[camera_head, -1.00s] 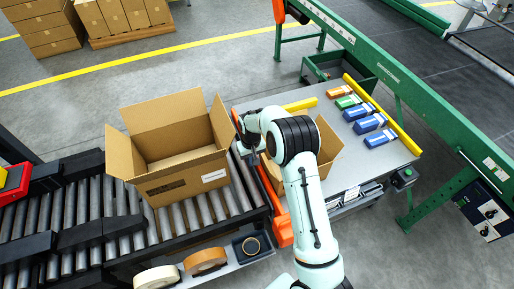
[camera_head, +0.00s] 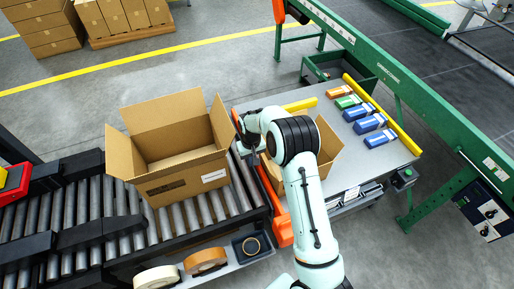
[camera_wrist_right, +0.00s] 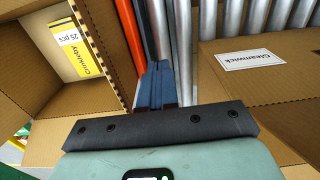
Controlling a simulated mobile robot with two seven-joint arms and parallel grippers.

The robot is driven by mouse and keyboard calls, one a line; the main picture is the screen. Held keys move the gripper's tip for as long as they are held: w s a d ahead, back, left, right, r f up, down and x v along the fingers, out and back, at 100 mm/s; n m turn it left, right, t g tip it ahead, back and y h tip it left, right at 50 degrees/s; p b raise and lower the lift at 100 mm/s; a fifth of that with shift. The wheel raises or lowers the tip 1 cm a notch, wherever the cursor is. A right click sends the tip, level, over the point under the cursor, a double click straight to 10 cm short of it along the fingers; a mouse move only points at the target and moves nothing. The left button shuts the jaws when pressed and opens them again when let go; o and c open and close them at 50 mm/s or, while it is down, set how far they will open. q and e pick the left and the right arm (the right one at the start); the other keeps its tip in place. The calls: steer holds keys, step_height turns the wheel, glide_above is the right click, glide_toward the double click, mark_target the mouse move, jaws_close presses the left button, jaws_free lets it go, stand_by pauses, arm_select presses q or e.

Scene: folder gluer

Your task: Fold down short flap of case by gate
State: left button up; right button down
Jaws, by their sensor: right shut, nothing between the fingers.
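The large open cardboard case (camera_head: 185,180) sits on the roller conveyor with its flaps raised. Its right short flap (camera_head: 222,122), on the side by the orange gate (camera_head: 270,190), stands up. In the right wrist view the case (camera_wrist_right: 258,95) with its white label is at the right, and the orange gate (camera_wrist_right: 131,38) runs upward left of the fingers. My right gripper (camera_wrist_right: 160,72) is shut and empty, between the case and a smaller carton. In the head view the right gripper (camera_head: 241,143) is just right of the flap, its fingertips mostly hidden. My left gripper is out of view.
The smaller open carton (camera_head: 327,148) stands on the grey table (camera_head: 375,170), partly behind my arm; a yellow-labelled item (camera_wrist_right: 76,48) lies inside it. Several coloured packs (camera_head: 370,125) lie beside a yellow rail (camera_head: 382,112). Tape rolls (camera_head: 205,260) sit below the conveyor.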

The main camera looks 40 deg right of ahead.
mark_target(265, 159)
stand_by(0.4)
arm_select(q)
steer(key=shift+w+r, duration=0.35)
arm_select(e)
steer(key=shift+s+d+r, duration=0.1)
steer(key=shift+s+d, duration=0.2)
steer(key=shift+d, duration=0.7)
steer(key=shift+s+d+r, duration=0.1)
steer(key=shift+s+d, duration=0.15)
steer(key=shift+d, duration=0.75)
steer(key=shift+s+d+r, duration=0.1)
steer(key=shift+s+d, duration=0.2)
steer(key=shift+d, duration=0.7)
